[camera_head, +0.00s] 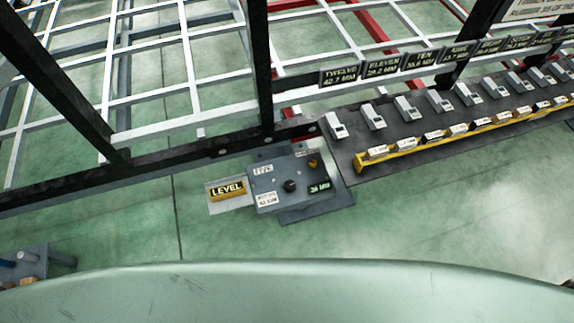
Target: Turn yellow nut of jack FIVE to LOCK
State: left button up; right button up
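The jack FIVE box (278,176) is a grey unit on the green floor beside the black chassis rail, with a "FIVE" label at its upper left. Its small yellow nut (313,163) is at the upper right of the box top, by a small label too blurred to read. A black knob (289,186) is near the middle. A green readout (319,188) seems to show about 36 mm. A white label (267,199) at the lower left ends in a mm figure. Neither of my grippers is in view, and nothing touches the nut.
A yellow "LEVEL" block (227,189) lies left of the box. The black chassis rail (160,170) runs behind it. A dark bench (400,128) with several grey devices and a yellow rail (372,165) is at right. A small table (62,262) is at lower left.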

aim_at(313, 163)
jog(key=k+z, duration=0.15)
jog(key=z, duration=0.2)
jog(key=k+l+z, duration=0.1)
jog(key=z, duration=0.25)
jog(key=k+l+z, duration=0.1)
jog(key=z, duration=0.3)
